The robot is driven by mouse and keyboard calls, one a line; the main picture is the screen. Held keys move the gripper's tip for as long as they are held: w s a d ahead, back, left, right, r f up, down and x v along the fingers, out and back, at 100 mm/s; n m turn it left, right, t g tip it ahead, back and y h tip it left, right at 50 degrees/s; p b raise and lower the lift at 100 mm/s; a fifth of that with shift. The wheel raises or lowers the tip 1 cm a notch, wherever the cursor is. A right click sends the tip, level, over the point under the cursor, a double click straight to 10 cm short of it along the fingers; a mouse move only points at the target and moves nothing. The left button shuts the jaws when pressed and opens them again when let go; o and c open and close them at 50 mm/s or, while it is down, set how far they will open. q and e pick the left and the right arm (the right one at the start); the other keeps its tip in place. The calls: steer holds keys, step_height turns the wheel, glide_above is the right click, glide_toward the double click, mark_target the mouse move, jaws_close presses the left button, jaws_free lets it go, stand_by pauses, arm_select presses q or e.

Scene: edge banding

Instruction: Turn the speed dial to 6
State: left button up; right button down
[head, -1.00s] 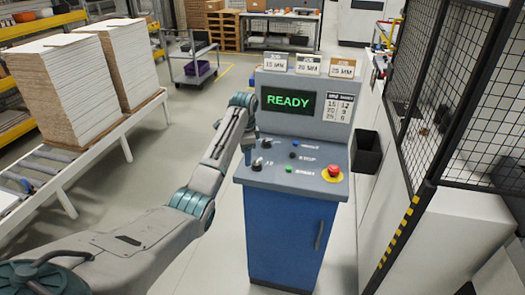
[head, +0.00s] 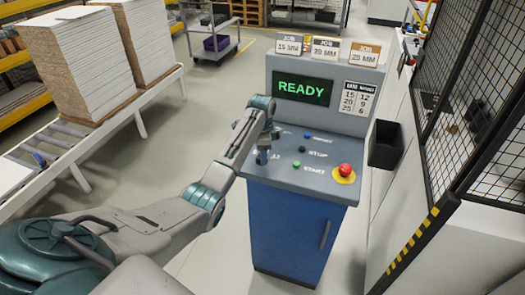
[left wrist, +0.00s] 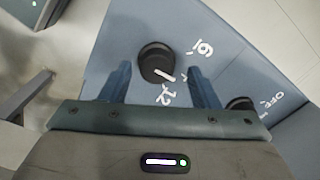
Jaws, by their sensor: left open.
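The speed dial (left wrist: 155,63) is a round black knob with a white pointer mark, on the blue-grey panel. In the left wrist view, its pointer side faces the lower right, and white numerals are printed around it, one reading 12. My left gripper (left wrist: 159,67) is open, with one finger on each side of the dial; I cannot tell whether they touch it. In the head view my left gripper (head: 263,153) is over the left part of the console top and hides the dial. My right gripper is out of view.
A second black knob (left wrist: 240,103) marked OFF sits near the right finger. A mesh fence (head: 455,100) stands at right.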

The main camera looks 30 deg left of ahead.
arm_select(q)
steer(key=shift+s+f, duration=0.1)
steer(key=shift+f, duration=0.35)
steer(key=shift+s, duration=0.1)
steer(key=shift+s+r, duration=0.1)
steer(key=shift+r, duration=0.05)
steer(key=c, duration=0.8)
steer(key=shift+c, duration=1)
steer(key=shift+n, duration=1.9)
steer(key=shift+d+n, duration=0.1)
steer(key=shift+n, duration=2.5)
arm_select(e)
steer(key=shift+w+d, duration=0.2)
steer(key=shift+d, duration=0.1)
